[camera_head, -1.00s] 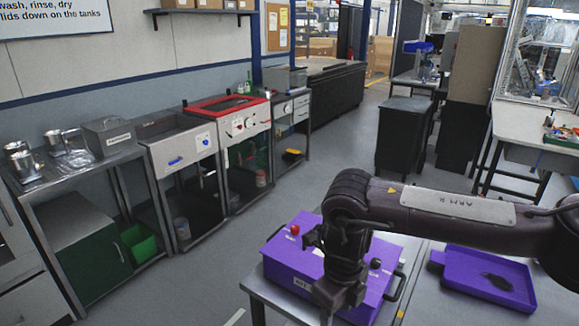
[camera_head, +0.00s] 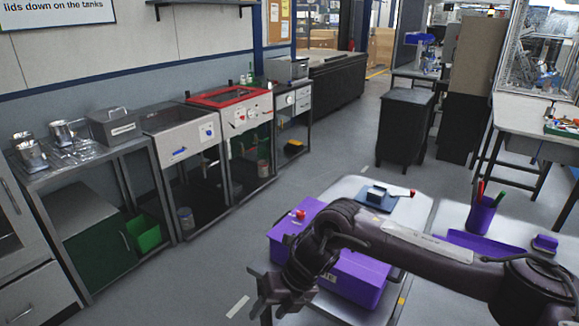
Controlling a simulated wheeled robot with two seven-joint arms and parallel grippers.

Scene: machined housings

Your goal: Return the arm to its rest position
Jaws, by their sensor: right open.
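My right arm (camera_head: 420,242) reaches in from the right across the grey table and bends down at the purple box. My right gripper (camera_head: 272,308) hangs past the box's left side, near the table's left edge, with its fingers apart and nothing seen between them. The purple box (camera_head: 362,278) has a red knob (camera_head: 300,214) on top and is partly hidden by my arm. My left gripper is not in view.
Behind my arm are a blue mat (camera_head: 372,203) with a white block, a purple pen cup (camera_head: 482,214) and a purple tray (camera_head: 470,243), partly covered. Steel benches (camera_head: 85,160) line the left wall. Open floor lies between them and the table.

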